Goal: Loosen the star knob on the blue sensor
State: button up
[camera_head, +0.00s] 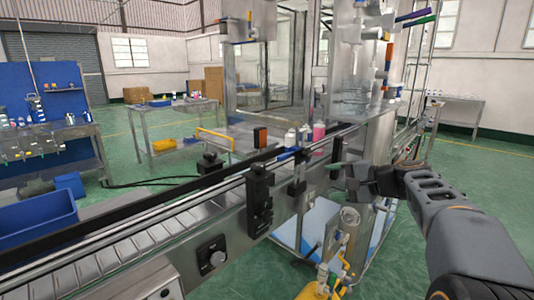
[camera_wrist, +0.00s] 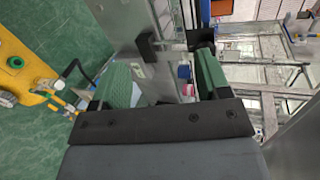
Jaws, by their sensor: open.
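My gripper (camera_head: 340,166) reaches in from the right at the side of the conveyor. In the wrist view its two green fingers (camera_wrist: 163,76) stand wide apart, with nothing clearly held between them. A small blue part (camera_wrist: 184,72) shows between the fingers, beside a grey metal post; I cannot tell whether it is the blue sensor. In the head view a blue piece (camera_head: 288,153) sits at the conveyor rail, left of my gripper. I cannot make out a star knob in either view; it is too small or hidden.
The conveyor (camera_head: 150,235) runs from lower left to the steel machine. Black brackets (camera_head: 260,205) stick out from its side, near a box with a black dial (camera_head: 212,257). Yellow fittings (camera_head: 318,288) stand below my gripper. A blue bin (camera_head: 40,225) is at left.

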jog(key=s+a+n+g+h+p, duration=0.5)
jog(key=s+p, duration=0.3)
jog(key=s, duration=0.4)
jog(key=s+d+f+n+g+h+p, duration=0.1)
jog(key=s+n+h+p, duration=0.4)
jog(key=s, duration=0.5)
jog(key=f+p, duration=0.1)
jog(key=p, duration=0.1)
jog(key=shift+s+f+h+p, duration=0.15)
jog(key=shift+s+h+p, duration=0.1)
jog(key=shift+h+p, duration=0.1)
